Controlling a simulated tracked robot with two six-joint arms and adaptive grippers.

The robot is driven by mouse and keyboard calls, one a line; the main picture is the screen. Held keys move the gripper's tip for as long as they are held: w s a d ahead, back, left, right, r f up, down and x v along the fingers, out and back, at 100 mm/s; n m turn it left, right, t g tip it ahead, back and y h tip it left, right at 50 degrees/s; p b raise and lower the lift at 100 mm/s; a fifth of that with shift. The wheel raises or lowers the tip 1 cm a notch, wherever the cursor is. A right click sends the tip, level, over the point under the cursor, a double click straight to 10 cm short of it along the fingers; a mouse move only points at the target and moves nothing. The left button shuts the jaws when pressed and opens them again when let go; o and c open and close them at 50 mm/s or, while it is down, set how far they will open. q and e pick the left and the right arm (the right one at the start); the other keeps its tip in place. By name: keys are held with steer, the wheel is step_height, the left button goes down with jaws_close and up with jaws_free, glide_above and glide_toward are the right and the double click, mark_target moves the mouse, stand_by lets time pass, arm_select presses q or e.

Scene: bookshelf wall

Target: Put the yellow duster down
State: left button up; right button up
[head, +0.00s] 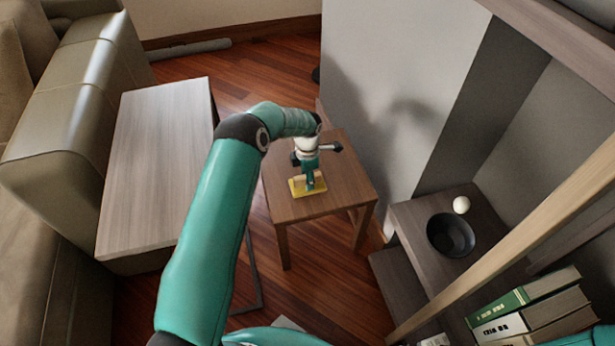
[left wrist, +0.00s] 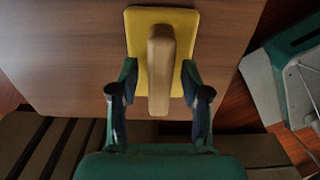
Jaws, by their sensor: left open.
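The yellow duster (head: 296,187) lies flat on the small wooden side table (head: 336,200), near its front left part. In the left wrist view the duster (left wrist: 139,24) shows as a yellow pad with a tan block handle (left wrist: 160,70) on top. My left gripper (head: 309,178) is right above and around the duster. In the left wrist view its two fingers (left wrist: 158,88) stand apart on either side of the handle, with gaps between fingers and handle. My right gripper does not show.
A long pale wooden table (head: 155,165) stands left, beside a beige sofa (head: 85,85). At right, a shelf (head: 418,215) holds a dark bowl (head: 451,236) and a white ball (head: 461,205). A grey wall (head: 395,90) rises behind the side table.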

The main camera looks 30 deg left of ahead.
arm_select(q)
step_height(320, 180, up, 17)
steer(key=p, duration=0.3)
steer(key=s+d+f+m+h, duration=0.2)
steer(key=s+d+f+m, duration=0.35)
steer(key=d+f, duration=0.2)
steer(key=s+d+f+m+h, duration=0.1)
steer(key=s+d+f+m, duration=0.3)
steer(key=d+f+m, duration=0.35)
steer(key=s+d+f+m, duration=0.1)
steer(key=s+d+m, duration=0.2)
steer(key=s, duration=0.3)
steer(key=s+d+m, duration=0.2)
steer(key=s+m, duration=0.3)
steer(key=s, duration=0.1)
steer(key=s+d+f+m+h, duration=0.1)
steer(key=s+d+m, duration=0.2)
steer(key=s, duration=0.4)
steer(key=shift+d+f+m+t, duration=0.3)
steer(key=shift+f+m, duration=0.05)
steer(key=shift+m, duration=0.55)
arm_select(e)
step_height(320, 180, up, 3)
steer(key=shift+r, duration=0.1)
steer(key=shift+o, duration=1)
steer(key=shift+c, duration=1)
